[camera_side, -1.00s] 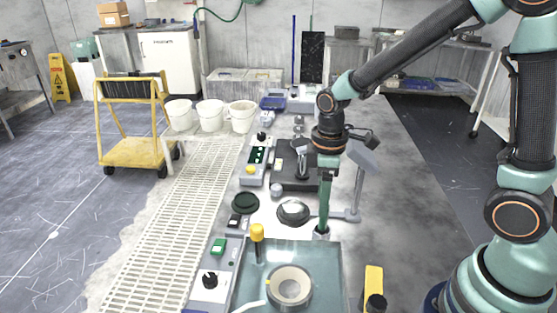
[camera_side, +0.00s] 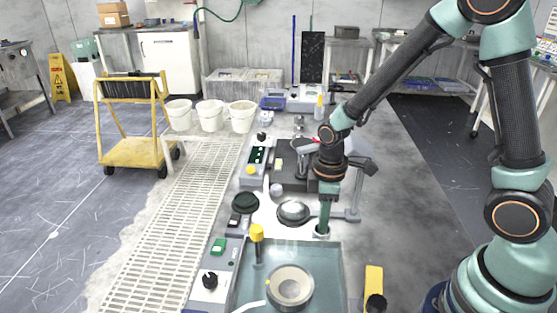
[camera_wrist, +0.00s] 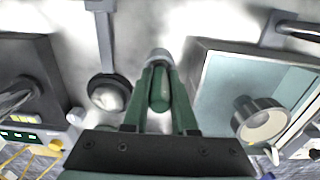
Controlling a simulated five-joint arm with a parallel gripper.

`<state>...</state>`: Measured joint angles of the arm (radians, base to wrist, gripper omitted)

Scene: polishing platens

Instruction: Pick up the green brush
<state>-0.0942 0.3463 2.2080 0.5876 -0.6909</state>
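The green brush (camera_wrist: 159,92) stands upright in a small grey holder (camera_side: 321,231) behind the teal basin. In the wrist view its rounded handle end points up towards the camera, between my two green fingers. My gripper (camera_side: 327,206) points straight down over the holder, and its fingers also show in the wrist view (camera_wrist: 160,75). They straddle the handle, with narrow light gaps on both sides near its top. Contact lower down, at the fingertips, is hard to make out. In the side view my gripper largely hides the brush.
A teal basin (camera_side: 250,302) with a round grey bowl (camera_side: 290,286) lies in front of the holder. A round dish (camera_side: 293,212) is just left, and a dark polishing machine (camera_side: 292,179) stands behind. A yellow bottle (camera_side: 373,287) stands at the front right.

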